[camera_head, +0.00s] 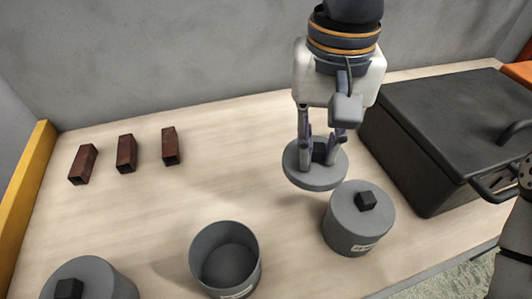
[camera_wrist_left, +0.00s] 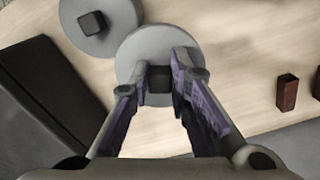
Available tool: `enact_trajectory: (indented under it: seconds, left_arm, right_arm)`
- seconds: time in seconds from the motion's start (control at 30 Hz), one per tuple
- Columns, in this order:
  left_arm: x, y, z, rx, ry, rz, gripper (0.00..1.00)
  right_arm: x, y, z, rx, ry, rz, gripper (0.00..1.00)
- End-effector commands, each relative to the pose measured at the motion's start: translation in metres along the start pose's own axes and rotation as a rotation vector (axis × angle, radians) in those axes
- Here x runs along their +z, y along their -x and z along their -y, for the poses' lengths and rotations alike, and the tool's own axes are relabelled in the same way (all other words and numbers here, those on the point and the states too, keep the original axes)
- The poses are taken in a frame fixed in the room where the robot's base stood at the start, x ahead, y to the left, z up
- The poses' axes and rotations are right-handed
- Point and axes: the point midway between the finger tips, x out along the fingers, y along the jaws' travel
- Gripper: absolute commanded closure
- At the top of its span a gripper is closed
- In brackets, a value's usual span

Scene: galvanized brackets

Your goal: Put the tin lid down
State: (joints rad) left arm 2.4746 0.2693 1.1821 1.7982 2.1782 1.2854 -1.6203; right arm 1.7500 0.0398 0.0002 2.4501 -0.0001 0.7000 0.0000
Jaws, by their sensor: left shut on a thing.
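The tin lid (camera_head: 315,180) is a round grey disc with a dark square knob. My left gripper (camera_head: 319,151) is shut on that knob from above, and the lid hangs roughly level over the table. The lid also shows in the left wrist view (camera_wrist_left: 145,48), with a finger on each side of the knob. An open, empty-looking grey tin (camera_head: 225,258) stands at the front middle, left of and nearer than the lid. My right gripper is not in view.
A lidded tin (camera_head: 350,233) stands just in front of the held lid; another (camera_head: 105,280) is at front left. Three red-brown brackets (camera_head: 126,153) lie at the back left. A large black box (camera_head: 430,130) stands right. The left-middle table (camera_head: 150,205) is clear.

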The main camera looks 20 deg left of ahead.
Motion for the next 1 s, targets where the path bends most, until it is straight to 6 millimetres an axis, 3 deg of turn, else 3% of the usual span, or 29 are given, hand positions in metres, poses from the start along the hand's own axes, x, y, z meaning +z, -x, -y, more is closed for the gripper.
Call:
enact_trajectory:
  seconds: [0.27,0.4,0.67,0.83,1.0]
  left_arm:
    - [-0.067,-0.04,0.052,-0.002,0.01,0.006,1.0]
    - [-0.088,-0.073,0.068,-0.004,0.005,0.008,1.0]
    - [-0.106,-0.098,0.081,-0.002,0.005,0.003,1.0]
    - [-0.107,-0.128,0.082,-0.004,0.002,0.002,1.0]
    - [-0.107,-0.127,0.082,-0.001,0.003,-0.001,1.0]
  right_arm:
    - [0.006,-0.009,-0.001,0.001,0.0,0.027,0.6]
    - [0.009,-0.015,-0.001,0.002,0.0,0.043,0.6]
    - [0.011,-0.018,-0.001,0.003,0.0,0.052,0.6]
    - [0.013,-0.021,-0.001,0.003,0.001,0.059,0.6]
    - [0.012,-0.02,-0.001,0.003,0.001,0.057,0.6]
